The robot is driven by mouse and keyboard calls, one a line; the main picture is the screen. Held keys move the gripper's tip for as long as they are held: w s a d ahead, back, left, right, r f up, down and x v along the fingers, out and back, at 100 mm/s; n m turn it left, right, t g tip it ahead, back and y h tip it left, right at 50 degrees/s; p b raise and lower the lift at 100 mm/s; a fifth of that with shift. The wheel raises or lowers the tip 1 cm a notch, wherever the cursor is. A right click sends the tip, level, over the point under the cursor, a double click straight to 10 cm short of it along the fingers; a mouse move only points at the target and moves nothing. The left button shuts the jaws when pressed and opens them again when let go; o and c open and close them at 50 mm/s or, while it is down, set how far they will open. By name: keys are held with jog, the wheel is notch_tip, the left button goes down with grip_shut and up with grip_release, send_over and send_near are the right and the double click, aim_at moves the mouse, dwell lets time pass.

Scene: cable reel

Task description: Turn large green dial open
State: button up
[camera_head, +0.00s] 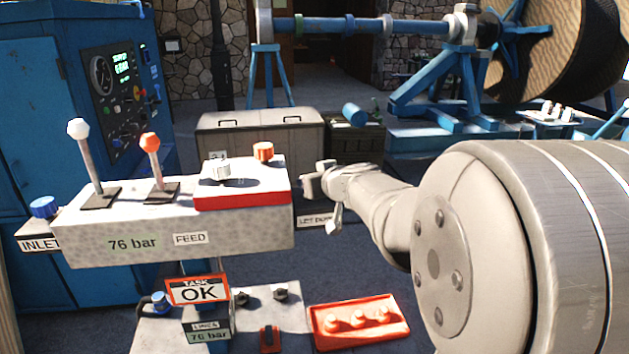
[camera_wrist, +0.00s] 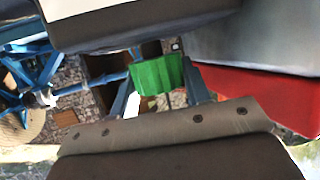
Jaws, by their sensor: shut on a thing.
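The large green dial (camera_wrist: 158,76) shows in the wrist view as a ribbed green block. My gripper (camera_wrist: 160,90) is shut on it, with one finger on each side. In the head view my gripper (camera_head: 318,184) reaches in from the right to the right end of the grey valve block (camera_head: 130,222). The dial cannot be made out in the head view, and how far it is turned cannot be told.
The valve block carries a white-knobbed lever (camera_head: 79,130), an orange-knobbed lever (camera_head: 150,145), a white knob (camera_head: 220,167) and an orange knob (camera_head: 263,151). A blue inlet knob (camera_head: 43,207) is at left. An orange tray (camera_head: 358,322) lies below. A blue cabinet (camera_head: 35,120) stands behind.

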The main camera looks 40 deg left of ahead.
jog(key=shift+m+t+h, duration=0.5)
jog(key=shift+m+t, duration=0.2)
jog(key=shift+m, duration=0.1)
jog(key=o, duration=1)
jog(key=v, duration=1.7)
jog(key=shift+s, duration=0.35)
jog(key=shift+w+a, duration=0.1)
jog(key=x, duration=1.6)
jog(key=shift+w, duration=0.3)
